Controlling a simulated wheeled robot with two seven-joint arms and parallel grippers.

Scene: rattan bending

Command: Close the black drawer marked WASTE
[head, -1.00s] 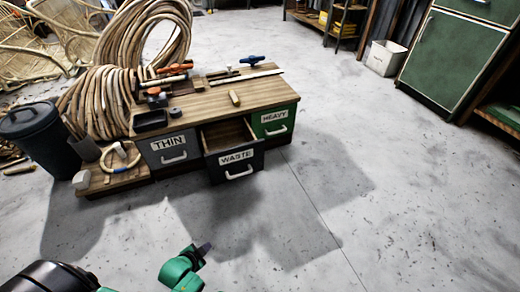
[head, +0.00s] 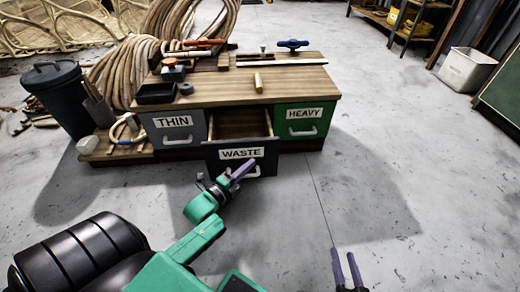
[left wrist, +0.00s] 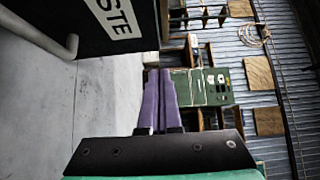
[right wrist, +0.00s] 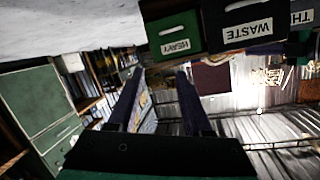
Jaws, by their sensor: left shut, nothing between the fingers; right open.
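The black WASTE drawer (head: 240,157) stands pulled out from the middle of the workbench, its inside showing from above. Its white handle (head: 238,172) is on the front. My left gripper (head: 242,168) is shut and empty, its purple fingers in front of the drawer face in the head view; I cannot tell if they touch it. In the left wrist view the drawer front (left wrist: 110,22) and handle (left wrist: 62,42) are at the upper left, beside the fingers (left wrist: 158,72). My right gripper (head: 344,255) is open and empty, low and to the right of the drawer. The right wrist view shows the drawer front (right wrist: 245,25) at the top.
The grey THIN drawer (head: 175,130) and green HEAVY drawer (head: 303,120) flank it, both shut. Tools and a wooden piece (head: 258,83) lie on the benchtop (head: 220,92). A black bin (head: 62,95) stands at the left. The floor (head: 400,190) at the right is clear.

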